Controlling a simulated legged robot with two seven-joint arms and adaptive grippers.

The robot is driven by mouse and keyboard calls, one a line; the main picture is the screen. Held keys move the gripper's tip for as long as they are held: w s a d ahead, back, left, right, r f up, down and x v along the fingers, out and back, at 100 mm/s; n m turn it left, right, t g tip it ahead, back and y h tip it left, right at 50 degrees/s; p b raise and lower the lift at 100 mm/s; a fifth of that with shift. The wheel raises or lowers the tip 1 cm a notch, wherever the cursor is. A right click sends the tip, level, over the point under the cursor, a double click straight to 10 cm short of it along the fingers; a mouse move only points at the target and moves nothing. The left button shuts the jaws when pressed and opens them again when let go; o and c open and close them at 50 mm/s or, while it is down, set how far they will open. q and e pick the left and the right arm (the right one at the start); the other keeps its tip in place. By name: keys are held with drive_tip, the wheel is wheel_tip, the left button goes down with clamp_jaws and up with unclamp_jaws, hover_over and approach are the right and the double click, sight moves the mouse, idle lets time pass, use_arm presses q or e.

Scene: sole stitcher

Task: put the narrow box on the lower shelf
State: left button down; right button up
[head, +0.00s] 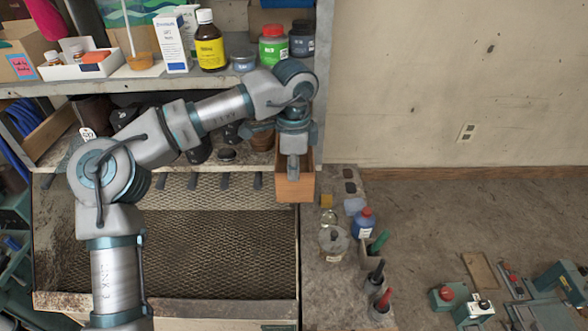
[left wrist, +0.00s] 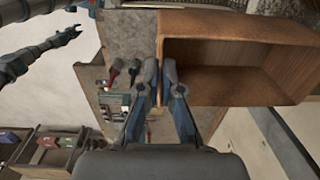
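The narrow box (head: 295,189) is brown wood with an open side. In the head view it is at the right end of the lower shelf (head: 62,152), its near end in front of the shelf's edge. I cannot tell whether it touches the shelf. My left gripper (head: 293,172) is above it. In the left wrist view, the gripper's fingers (left wrist: 160,85) are closed on either side of one wall of the box (left wrist: 235,88). My right gripper (left wrist: 68,37) shows small at the left of the left wrist view, away from the box; its finger state is unclear.
The upper shelf (head: 125,78) above carries bottles, jars and cartons. Dark pots and a brown pot (head: 261,138) stand on the lower shelf left of the narrow box. A mesh panel (head: 215,240) lies below. Bottles and tools stand on the ledge at right.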

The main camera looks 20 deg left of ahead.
use_arm(q)
drive_tip(key=shift+a, duration=0.15)
drive_tip(key=w+a+p, duration=0.3)
drive_tip(key=w+p, duration=0.5)
drive_tip(key=w, duration=0.1)
drive_tip(key=shift+w+a, duration=0.15)
drive_tip(key=shift+w, duration=0.2)
use_arm(e)
wheel_tip(320, 180, up, 8)
drive_tip(key=shift+w+a+r, duration=0.15)
drive_tip(key=shift+a+r, duration=0.05)
drive_tip(key=shift+a, duration=0.25)
idle(0.7)
use_arm(q)
drive_tip(key=shift+f+b, duration=0.35)
drive_tip(key=shift+f, duration=0.25)
use_arm(e)
drive_tip(key=shift+a+f, duration=0.15)
drive_tip(key=shift+f, duration=0.35)
use_arm(q)
drive_tip(key=c, duration=1.2)
unclamp_jaws()
drive_tip(key=shift+c, duration=0.2)
